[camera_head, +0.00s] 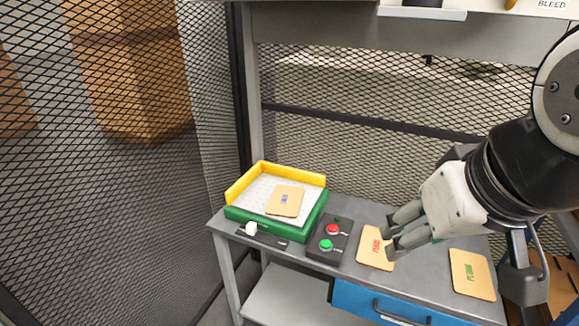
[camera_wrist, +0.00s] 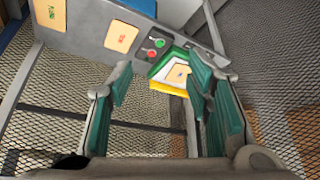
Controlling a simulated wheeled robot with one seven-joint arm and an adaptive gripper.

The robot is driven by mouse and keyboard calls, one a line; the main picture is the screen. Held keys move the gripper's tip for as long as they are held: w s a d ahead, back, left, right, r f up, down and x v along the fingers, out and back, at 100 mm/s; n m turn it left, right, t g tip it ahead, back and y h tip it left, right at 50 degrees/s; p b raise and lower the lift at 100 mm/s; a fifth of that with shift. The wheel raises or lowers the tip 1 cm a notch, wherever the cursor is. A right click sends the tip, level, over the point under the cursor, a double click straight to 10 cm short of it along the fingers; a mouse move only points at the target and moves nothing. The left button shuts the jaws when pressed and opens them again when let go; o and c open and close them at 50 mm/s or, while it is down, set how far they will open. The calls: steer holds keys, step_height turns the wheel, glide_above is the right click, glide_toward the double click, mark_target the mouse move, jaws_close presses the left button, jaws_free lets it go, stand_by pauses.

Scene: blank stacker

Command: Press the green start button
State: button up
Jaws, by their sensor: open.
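The green start button (camera_head: 326,245) sits on a dark control box on the bench, in front of a red button (camera_head: 333,229). In the wrist view the green button (camera_wrist: 152,54) and the red button (camera_wrist: 160,43) show beyond the fingertips. My gripper (camera_head: 391,231) is open and empty, to the right of the control box, in front of or over an orange-lettered card (camera_head: 372,250). In the wrist view my gripper (camera_wrist: 160,85) has its two fingers wide apart. I cannot tell its exact height above the bench.
A green tray with yellow walls (camera_head: 246,181) holds a tan card (camera_head: 285,201) left of the control box. A white knob (camera_head: 251,229) is at the front left. A green-lettered card (camera_head: 472,274) lies right. A blue drawer (camera_head: 360,299) is below; wire mesh (camera_head: 300,130) stands behind.

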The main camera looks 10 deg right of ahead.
jaws_close()
stand_by(1.1)
